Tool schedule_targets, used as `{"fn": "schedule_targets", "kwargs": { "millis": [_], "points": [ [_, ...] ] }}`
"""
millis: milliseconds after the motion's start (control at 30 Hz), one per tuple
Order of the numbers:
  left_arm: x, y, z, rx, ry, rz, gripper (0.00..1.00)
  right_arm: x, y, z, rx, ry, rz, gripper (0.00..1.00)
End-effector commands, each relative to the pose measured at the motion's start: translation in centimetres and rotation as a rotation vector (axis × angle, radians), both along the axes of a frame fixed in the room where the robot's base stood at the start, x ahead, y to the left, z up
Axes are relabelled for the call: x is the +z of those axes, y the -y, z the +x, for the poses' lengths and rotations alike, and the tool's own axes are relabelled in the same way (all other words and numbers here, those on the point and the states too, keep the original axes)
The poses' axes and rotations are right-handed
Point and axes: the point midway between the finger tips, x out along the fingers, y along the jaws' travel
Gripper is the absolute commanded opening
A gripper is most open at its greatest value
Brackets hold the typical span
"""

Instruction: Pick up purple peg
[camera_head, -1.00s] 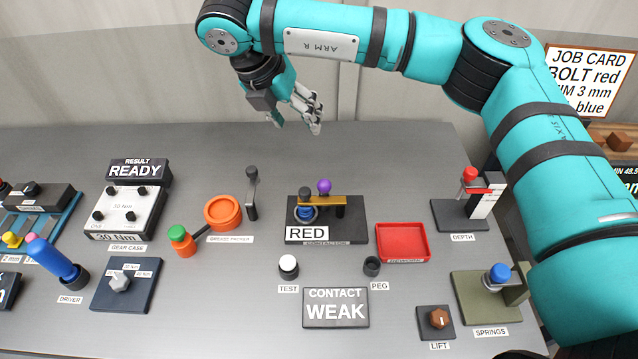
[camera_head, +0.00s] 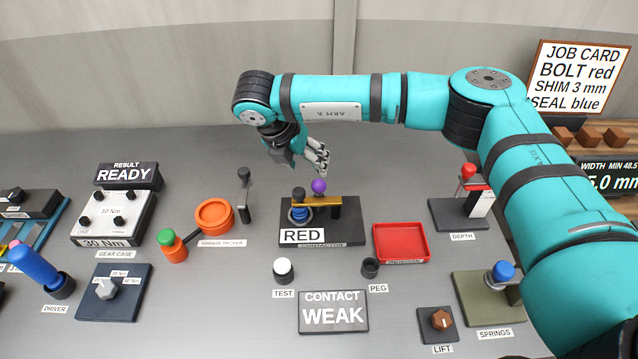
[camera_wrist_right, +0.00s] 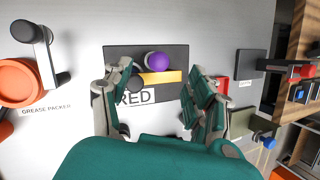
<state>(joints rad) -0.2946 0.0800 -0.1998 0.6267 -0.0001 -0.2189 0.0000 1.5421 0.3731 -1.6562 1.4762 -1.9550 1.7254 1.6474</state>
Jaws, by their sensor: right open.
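The small black PEG socket (camera_head: 370,267) stands in front of the block. My left gripper is not in view.
A black knob (camera_head: 298,193) and blue part (camera_head: 299,214) stand close left of the peg. A lever (camera_head: 245,190) and orange dish (camera_head: 214,216) are further left. The red tray (camera_head: 401,243) lies to the right. The white TEST button (camera_head: 283,268) is in front.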

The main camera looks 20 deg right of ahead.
Motion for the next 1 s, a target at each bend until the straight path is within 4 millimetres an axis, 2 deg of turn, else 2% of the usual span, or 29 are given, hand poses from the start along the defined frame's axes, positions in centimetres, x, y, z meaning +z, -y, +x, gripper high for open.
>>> {"fn": "schedule_targets", "kwargs": {
  "millis": [33, 167, 333, 533, 700, 967, 1000],
  "points": [
    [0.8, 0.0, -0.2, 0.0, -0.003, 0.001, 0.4, -0.6, 0.4, 0.1, -0.002, -0.004, -0.001, 0.58],
    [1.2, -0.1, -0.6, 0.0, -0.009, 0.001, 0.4, -2.3, 1.0, 0.5, -0.001, -0.002, 0.0, 0.58],
    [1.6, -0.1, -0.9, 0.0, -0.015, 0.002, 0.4, -3.2, 1.4, 0.7, 0.001, 0.0, 0.0, 0.58],
    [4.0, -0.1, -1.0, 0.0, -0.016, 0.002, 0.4, -5.5, 2.3, 0.4, 0.001, -0.004, -0.002, 0.58],
    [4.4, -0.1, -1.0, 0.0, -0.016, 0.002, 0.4, -7.6, 3.0, 0.9, -0.001, -0.001, 0.0, 0.58],
    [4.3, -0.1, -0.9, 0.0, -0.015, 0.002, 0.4, -8.0, 3.1, 1.0, 0.001, 0.001, 0.0, 0.58],
    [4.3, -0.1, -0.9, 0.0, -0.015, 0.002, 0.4, -8.0, 3.1, 1.0, 0.001, 0.001, 0.0, 0.54]
  ]
}}
